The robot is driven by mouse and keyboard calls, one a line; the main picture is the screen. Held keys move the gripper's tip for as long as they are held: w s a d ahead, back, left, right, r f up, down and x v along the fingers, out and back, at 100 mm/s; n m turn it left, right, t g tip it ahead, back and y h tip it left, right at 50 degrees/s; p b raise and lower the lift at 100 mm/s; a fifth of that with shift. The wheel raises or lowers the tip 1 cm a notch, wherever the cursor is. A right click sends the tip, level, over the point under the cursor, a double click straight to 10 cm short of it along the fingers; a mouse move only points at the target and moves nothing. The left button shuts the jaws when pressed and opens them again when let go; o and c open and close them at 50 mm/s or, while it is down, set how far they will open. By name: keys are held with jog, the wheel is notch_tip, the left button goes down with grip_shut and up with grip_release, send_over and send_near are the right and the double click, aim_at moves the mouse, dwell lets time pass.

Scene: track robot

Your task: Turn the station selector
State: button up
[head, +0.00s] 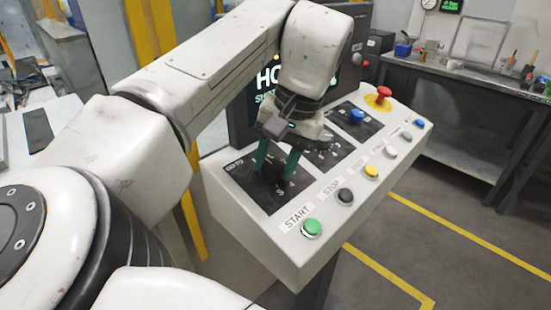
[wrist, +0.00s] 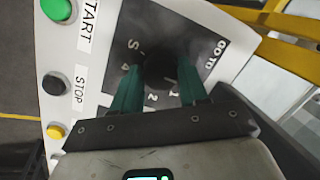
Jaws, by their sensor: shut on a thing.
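The station selector is a dark round knob (head: 271,174) on a black plate (head: 258,194) at the near left of the sloping console. In the wrist view the knob (wrist: 160,66) sits between my green fingers, with "GO TO" and several station marks printed around it. My gripper (head: 276,170) is shut on the knob, one finger on each side, reaching down from above. It also fills the lower middle of the wrist view (wrist: 160,88). The fingers hide part of the dial marks, and I cannot tell where the knob points.
A green START button (head: 311,227) and a dark STOP button (head: 345,195) line the console's front edge, with yellow and grey buttons beyond. A blue knob (head: 356,116) and a red emergency button (head: 384,92) stand farther back. A dark display rises behind my arm.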

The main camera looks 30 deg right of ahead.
jog(key=shift+r+m+p, duration=0.15)
jog(key=shift+m+p, duration=0.15)
jog(key=m+p, duration=0.2)
jog(key=shift+s+r+m+p, duration=0.1)
jog(key=shift+m+p, duration=0.2)
jog(key=shift+p, duration=0.1)
jog(key=m+t+p, duration=0.1)
jog(key=m+p, duration=0.2)
jog(key=m, duration=0.1)
jog(key=m+p, duration=0.1)
jog(key=m, duration=0.4)
jog(key=shift+a+t, duration=0.1)
jog(key=shift+t, duration=0.3)
jog(key=m, duration=0.2)
jog(key=m+p, duration=0.1)
jog(key=m, duration=0.1)
jog(key=shift+f+m+t+h, duration=0.2)
jog(key=shift+m+t+h, duration=0.1)
jog(key=shift+m, duration=0.1)
jog(key=m+h+p, duration=0.1)
jog(key=m, duration=0.6)
jog(key=shift+a, duration=0.1)
jog(key=m, duration=0.4)
jog(key=shift+m+h+p, duration=0.35)
jog(key=shift+m+h, duration=0.05)
jog(key=shift+m, duration=1.7)
